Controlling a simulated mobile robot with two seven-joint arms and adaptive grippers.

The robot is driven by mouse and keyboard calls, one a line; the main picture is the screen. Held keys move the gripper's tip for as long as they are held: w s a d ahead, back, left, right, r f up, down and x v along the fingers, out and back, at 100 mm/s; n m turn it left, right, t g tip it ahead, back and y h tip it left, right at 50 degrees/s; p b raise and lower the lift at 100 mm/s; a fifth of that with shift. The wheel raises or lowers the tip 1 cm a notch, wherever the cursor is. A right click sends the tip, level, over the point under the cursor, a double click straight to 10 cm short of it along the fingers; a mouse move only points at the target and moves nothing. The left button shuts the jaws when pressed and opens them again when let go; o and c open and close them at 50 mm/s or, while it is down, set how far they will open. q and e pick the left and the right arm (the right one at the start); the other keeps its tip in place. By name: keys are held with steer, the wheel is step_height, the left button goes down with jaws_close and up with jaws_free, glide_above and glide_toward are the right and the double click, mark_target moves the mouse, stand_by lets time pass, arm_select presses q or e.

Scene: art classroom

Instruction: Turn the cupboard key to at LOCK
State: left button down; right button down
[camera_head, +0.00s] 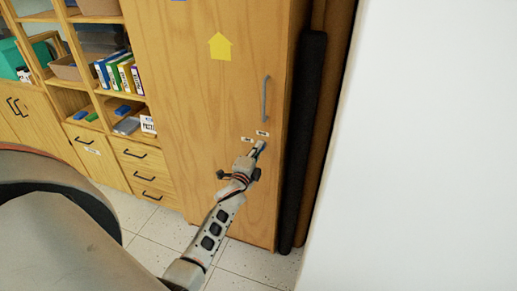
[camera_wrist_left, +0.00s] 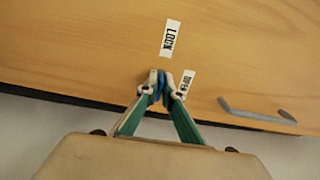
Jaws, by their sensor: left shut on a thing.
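The wooden cupboard door (camera_head: 205,100) stands upright in front of me. My left gripper (camera_head: 259,147) reaches it at the lower right, below the handle. In the left wrist view the gripper (camera_wrist_left: 162,85) is shut on a small blue key (camera_wrist_left: 160,86) at the door. The fingertips cover most of the key, so I cannot tell which way it points. The LOCK label (camera_wrist_left: 171,38) is beyond the fingertips, and the OPEN label (camera_wrist_left: 187,82) is just right of them, partly behind a finger. My right gripper is not in view.
A grey door handle (camera_head: 265,99) is above the labels. Open shelves with books (camera_head: 118,75) and drawers (camera_head: 145,172) are on the left. A dark roll (camera_head: 302,140) stands right of the cupboard, beside a white surface (camera_head: 430,150). Tiled floor (camera_head: 150,225) lies below.

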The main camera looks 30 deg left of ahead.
arm_select(q)
steer(key=c, duration=2.3)
jaws_free()
steer(key=shift+s, duration=0.1)
steer(key=v, duration=1.2)
steer(key=shift+d, duration=0.1)
steer(key=s+d+f+n+g+h, duration=0.2)
steer(key=s+d+f+n, duration=0.1)
steer(key=s+d+f, duration=0.2)
steer(key=s+d+f+n+g+h, duration=0.2)
steer(key=s+d+f+n, duration=0.2)
steer(key=s+d+f, duration=0.2)
steer(key=s+d+f+n+g+h, duration=0.2)
steer(key=s+d+f, duration=0.4)
steer(key=s+d, duration=0.3)
steer(key=shift+s+d+n+g+h, duration=0.2)
steer(key=shift+s+n+g+h, duration=0.2)
steer(key=shift+s+n, duration=0.65)
